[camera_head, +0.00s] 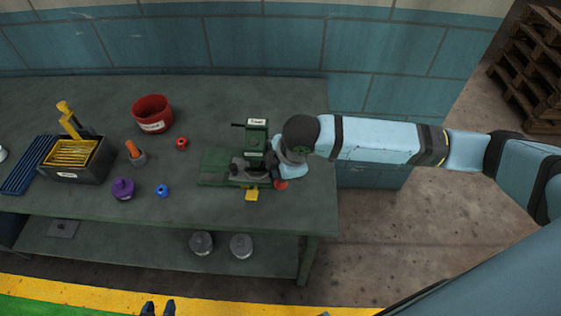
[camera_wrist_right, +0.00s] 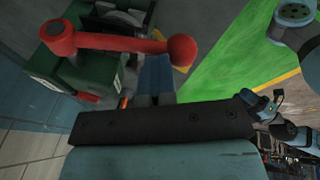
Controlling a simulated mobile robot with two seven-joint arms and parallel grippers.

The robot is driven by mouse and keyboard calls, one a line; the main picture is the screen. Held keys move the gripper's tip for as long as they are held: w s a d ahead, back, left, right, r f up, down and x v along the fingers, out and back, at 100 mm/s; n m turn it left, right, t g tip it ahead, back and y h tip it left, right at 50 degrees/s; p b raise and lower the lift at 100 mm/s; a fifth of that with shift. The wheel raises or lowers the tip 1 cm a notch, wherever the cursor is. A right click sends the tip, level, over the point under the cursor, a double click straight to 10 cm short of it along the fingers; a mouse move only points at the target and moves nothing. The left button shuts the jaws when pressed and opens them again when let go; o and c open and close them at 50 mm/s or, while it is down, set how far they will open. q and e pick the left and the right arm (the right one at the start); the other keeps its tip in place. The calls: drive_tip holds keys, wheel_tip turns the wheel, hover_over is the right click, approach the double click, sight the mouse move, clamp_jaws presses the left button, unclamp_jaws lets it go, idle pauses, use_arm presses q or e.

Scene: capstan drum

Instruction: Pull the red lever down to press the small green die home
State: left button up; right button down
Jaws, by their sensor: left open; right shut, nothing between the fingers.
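The green press (camera_head: 256,140) stands on the bench, with its base plate to the left. The red lever (camera_wrist_right: 110,44) ends in a round red knob (camera_wrist_right: 183,50). In the head view the knob (camera_head: 281,185) shows low beside the press, just below my right wrist. My right gripper (camera_wrist_right: 155,64) is shut and empty. Its fingertips are at the lever's bar near the knob, and the bar hides part of them. I cannot tell whether they touch. I cannot make out the small green die. My left gripper (camera_head: 158,309) is open and empty at the bottom edge, away from the bench.
On the bench (camera_head: 88,205) stand a red bowl (camera_head: 152,112), a dark bin with yellow slats (camera_head: 72,155), a blue rack (camera_head: 27,165), a purple knobbed piece (camera_head: 122,188), and small blue (camera_head: 162,190) and red (camera_head: 182,143) rings. A yellow piece (camera_head: 252,194) is at the press's front.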

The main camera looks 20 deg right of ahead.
drive_tip(key=shift+s+a+f, duration=0.3)
drive_tip(key=shift+s+f, duration=0.05)
drive_tip(key=shift+s, duration=0.25)
drive_tip(key=shift+w+r+p, duration=0.1)
drive_tip(key=shift+r+p, duration=0.2)
drive_tip(key=shift+p, duration=0.05)
drive_tip(key=w+p+v, duration=0.1)
drive_tip(key=p+v, duration=0.1)
drive_tip(key=v, duration=1)
drive_tip(key=shift+a+r+p, duration=0.35)
drive_tip(key=shift+r+p, duration=0.05)
drive_tip(key=shift+r, duration=0.2)
drive_tip(key=shift+w, duration=0.25)
